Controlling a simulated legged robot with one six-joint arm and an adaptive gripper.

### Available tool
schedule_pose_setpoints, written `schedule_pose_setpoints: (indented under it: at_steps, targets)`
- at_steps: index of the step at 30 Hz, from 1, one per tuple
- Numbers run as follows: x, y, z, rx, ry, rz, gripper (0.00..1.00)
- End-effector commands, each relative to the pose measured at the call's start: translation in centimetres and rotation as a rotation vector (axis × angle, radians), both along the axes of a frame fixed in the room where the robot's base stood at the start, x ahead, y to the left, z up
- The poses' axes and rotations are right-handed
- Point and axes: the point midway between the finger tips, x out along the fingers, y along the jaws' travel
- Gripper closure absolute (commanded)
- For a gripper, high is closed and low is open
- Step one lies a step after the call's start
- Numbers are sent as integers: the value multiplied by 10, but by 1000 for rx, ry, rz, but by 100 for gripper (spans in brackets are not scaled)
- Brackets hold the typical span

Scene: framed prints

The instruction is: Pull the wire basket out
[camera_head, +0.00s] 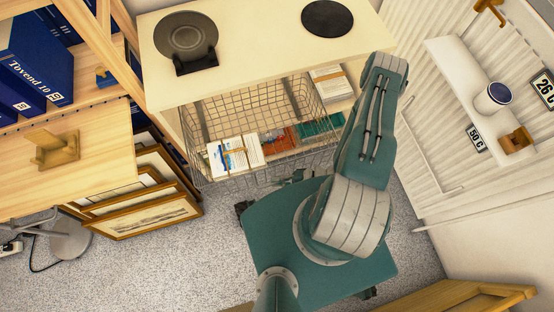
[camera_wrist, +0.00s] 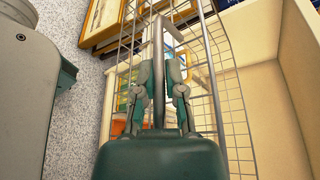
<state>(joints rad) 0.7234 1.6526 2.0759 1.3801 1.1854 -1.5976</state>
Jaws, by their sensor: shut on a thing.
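The wire basket (camera_head: 199,119) is a grey mesh drawer under the cream top of a low cabinet (camera_head: 270,50). In the head view it stands partly out past the cabinet's front, with books and packets (camera_head: 235,155) inside. In the wrist view its mesh (camera_wrist: 215,60) and a thick metal bar (camera_wrist: 158,60) show close up. My gripper (camera_wrist: 162,80) is shut on that bar, one finger on each side. In the head view my arm mostly hides the gripper, low at the basket's front.
Framed pictures (camera_head: 150,200) lean at the left below a wooden desk (camera_head: 100,165). A black plate on a stand (camera_head: 186,38) and a dark disc (camera_head: 327,18) are on the cabinet top. A white wall shelf (camera_head: 470,85) is at the right. Grey carpet (camera_head: 180,265) is clear at the front left.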

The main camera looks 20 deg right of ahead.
Motion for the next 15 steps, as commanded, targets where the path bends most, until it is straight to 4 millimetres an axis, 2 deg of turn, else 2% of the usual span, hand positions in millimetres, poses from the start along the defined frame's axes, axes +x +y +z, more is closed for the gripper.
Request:
schedule_pose_setpoints:
  at_steps: [6, 7, 8, 9, 15]
  targets:
    - [0, 0, 1, 2, 0, 0, 100]
    - [0, 0, 1, 2, 0, 0, 73]
    - [0, 0, 1, 2, 0, 0, 60]
    - [0, 0, 1, 2, 0, 0, 52]
    - [0, 0, 0, 1, 0, -1, 52]
